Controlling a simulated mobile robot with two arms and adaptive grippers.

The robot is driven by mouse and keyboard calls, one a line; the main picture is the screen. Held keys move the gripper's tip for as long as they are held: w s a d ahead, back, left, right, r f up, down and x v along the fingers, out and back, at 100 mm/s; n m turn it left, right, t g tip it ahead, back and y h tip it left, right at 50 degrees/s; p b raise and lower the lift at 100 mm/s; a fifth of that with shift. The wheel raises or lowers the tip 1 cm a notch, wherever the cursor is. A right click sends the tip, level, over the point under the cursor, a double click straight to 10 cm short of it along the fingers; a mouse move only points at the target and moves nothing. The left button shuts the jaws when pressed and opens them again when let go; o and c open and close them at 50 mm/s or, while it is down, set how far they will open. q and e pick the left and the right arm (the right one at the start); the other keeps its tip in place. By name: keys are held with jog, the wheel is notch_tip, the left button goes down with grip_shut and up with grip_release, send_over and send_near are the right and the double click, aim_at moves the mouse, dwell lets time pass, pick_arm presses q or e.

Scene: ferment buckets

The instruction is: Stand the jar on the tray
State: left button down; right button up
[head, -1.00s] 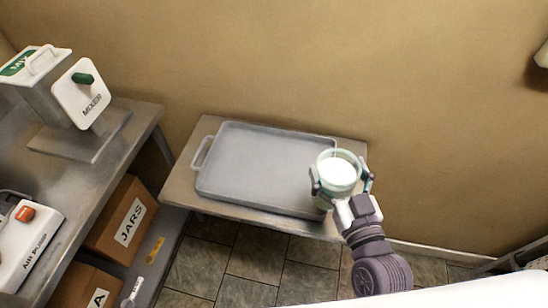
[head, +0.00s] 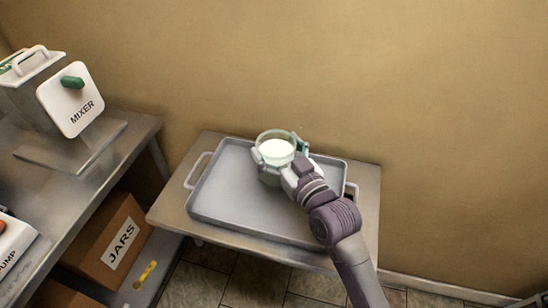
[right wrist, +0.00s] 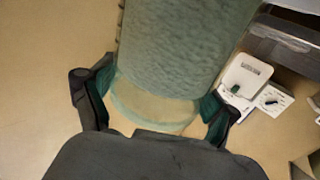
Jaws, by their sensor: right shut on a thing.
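The jar (head: 277,150) is greenish and see-through, with white contents, and stands upright in my right gripper (head: 281,158). The gripper is shut on it, its fingers on both sides of the jar. In the right wrist view the jar (right wrist: 180,50) fills the upper middle between the two finger pads of the gripper (right wrist: 155,108). The grey tray (head: 232,215) lies on a small metal table, and the jar is over its back middle part in the head view. Whether the jar's base touches the tray is hidden. My left gripper is out of view.
The small table (head: 168,212) stands against the tan wall. A metal bench at left carries a mixer (head: 72,105) and a pump (head: 12,245). A box marked JARS (head: 118,240) sits on the shelf below. The tray's left and front parts are bare.

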aim_at(270, 151)
jog(key=shift+w+a+f, duration=0.1)
jog(key=shift+w+f, duration=0.2)
jog(key=shift+w, duration=0.25)
jog(key=shift+w+a+f, duration=0.1)
jog(key=shift+w+f, duration=0.2)
jog(key=shift+w, duration=0.2)
jog(key=shift+f, duration=1.9)
jog(key=shift+f, duration=0.1)
jog(key=o, duration=1.6)
jog(key=shift+f, duration=0.15)
jog(key=shift+s, duration=0.1)
jog(key=b+v, duration=0.1)
jog(key=v, duration=0.6)
jog(key=shift+s+d, duration=0.15)
jog(key=shift+s, duration=0.05)
